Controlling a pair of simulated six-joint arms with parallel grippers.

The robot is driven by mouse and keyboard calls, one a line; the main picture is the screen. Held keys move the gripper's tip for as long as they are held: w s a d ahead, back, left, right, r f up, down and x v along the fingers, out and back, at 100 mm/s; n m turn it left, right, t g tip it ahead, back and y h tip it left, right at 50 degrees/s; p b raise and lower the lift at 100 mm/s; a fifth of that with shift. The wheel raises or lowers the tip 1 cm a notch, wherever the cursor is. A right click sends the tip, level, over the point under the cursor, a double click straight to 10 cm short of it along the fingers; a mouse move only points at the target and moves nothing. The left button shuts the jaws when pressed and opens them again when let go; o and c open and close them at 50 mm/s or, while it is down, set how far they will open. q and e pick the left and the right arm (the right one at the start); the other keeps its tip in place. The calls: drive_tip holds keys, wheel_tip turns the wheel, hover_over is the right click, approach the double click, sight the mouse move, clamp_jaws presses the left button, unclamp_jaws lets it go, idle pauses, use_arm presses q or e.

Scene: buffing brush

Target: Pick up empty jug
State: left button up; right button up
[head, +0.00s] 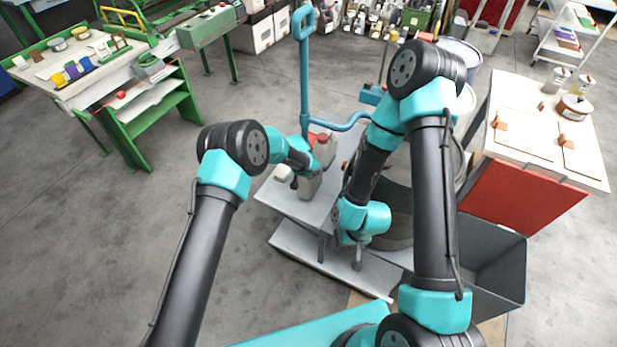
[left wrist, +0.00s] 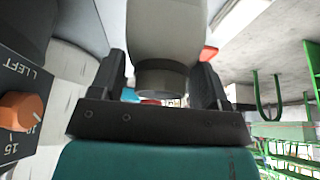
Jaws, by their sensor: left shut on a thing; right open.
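A pale grey jug (head: 309,186) stands or is held at the cart's top, partly hidden by my left gripper (head: 297,176). In the left wrist view the jug (left wrist: 165,35) fills the space between the two dark fingers, its narrower dark end toward the palm. My left gripper is shut on it. Whether the jug is empty or touches the cart top I cannot tell. Another pale jug with a red cap (head: 324,150) is close behind it. My right gripper (head: 341,254) is open and empty, pointing down at the cart's front side.
The grey cart (head: 290,205) has a lower shelf (head: 300,257) and a tall blue handle (head: 304,80). A dark grey bin (head: 498,265) and a red-sided cabinet (head: 520,205) stand right. In the left wrist view an orange knob (left wrist: 20,111) sits on a dark panel.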

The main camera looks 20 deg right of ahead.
use_arm(q)
drive_tip(key=shift+r, duration=0.1)
drive_tip(key=shift+r, duration=1.75)
drive_tip(key=shift+s+a, duration=0.35)
drive_tip(key=shift+s, duration=0.4)
drive_tip(key=shift+s+a+r, duration=0.2)
drive_tip(key=shift+s+a, duration=0.45)
drive_tip(key=shift+s, duration=1.65)
drive_tip(key=shift+s+a+r, duration=0.25)
drive_tip(key=shift+s+a, duration=0.35)
drive_tip(key=shift+s, duration=1.75)
drive_tip(key=shift+s+a+r, duration=0.2)
drive_tip(key=shift+s+a, duration=0.45)
drive_tip(key=shift+s, duration=1.65)
